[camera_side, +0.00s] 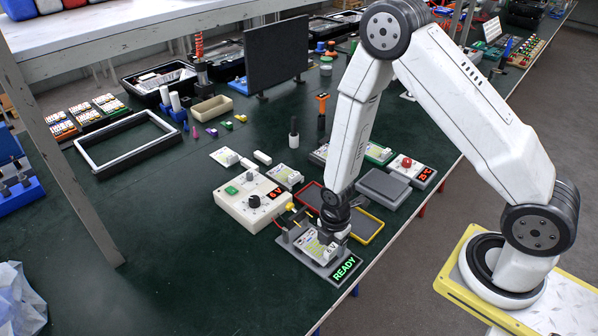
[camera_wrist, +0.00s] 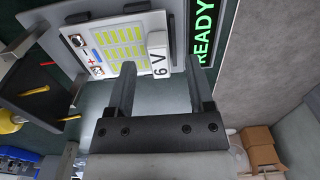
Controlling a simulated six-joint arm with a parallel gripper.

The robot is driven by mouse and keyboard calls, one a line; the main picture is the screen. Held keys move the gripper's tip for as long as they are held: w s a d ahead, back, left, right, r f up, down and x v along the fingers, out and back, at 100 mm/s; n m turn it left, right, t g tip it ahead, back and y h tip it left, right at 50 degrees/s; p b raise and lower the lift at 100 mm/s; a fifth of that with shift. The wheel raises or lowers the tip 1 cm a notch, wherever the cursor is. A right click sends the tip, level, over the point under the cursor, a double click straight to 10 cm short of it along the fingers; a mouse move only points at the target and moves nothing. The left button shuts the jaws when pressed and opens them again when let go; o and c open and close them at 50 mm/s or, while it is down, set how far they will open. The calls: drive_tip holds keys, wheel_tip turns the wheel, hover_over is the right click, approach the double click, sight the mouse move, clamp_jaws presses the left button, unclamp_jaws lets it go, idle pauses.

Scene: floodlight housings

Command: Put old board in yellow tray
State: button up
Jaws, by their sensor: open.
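A board with rows of yellow LEDs and a "6 V" label (camera_wrist: 122,42) lies in a grey fixture with a lit READY display (camera_side: 345,268). In the side view the board (camera_side: 312,243) is partly covered by my gripper (camera_side: 335,232). My gripper is just over the fixture. In the wrist view its two fingers (camera_wrist: 160,68) are apart, with nothing held between them, close to the board's label edge. The yellow tray (camera_side: 373,236) lies beside the fixture, partly behind my wrist. I see no board in its visible part. No mark says which board is old.
A red tray (camera_side: 308,198) adjoins the yellow one. A power supply reading 6 V (camera_side: 247,202) stands left of the fixture, with leads running to it. Other boards (camera_side: 286,177), a grey block (camera_side: 384,188) and a box with a red button (camera_side: 408,170) stand behind. The table edge is close right.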

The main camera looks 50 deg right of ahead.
drive_tip(key=shift+f, duration=0.9)
drive_tip(key=shift+c, duration=0.2)
clamp_jaws()
